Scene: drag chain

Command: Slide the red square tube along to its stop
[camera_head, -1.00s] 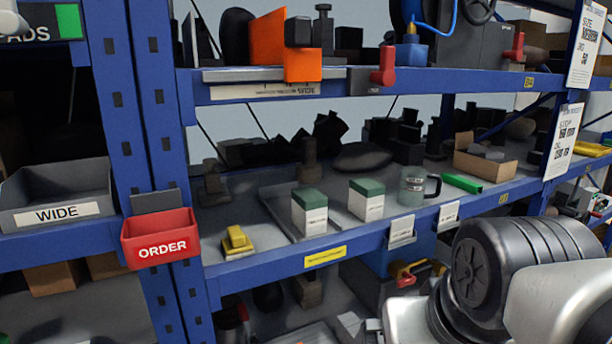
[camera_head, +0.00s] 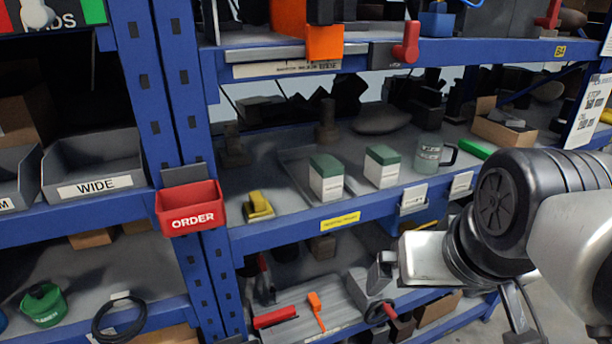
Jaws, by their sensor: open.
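A short red bar (camera_head: 275,317), which looks like the red square tube, lies on a ribbed grey tray (camera_head: 345,297) on the lower shelf. It is small in view, and I cannot tell its cross-section or make out a stop. An orange-handled thing (camera_head: 316,310) lies to its right on the same tray. My arm (camera_head: 500,215) comes in from the right in front of the shelves, with its pale section over the lower shelf, well to the right of the red bar.
A grey block with a red handle (camera_head: 380,312) stands between the tray and my arm. The middle shelf (camera_head: 285,228) holds green-and-white boxes, a glass mug (camera_head: 428,155) and a yellow block (camera_head: 259,206). A red ORDER bin (camera_head: 190,207) hangs on the blue upright.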

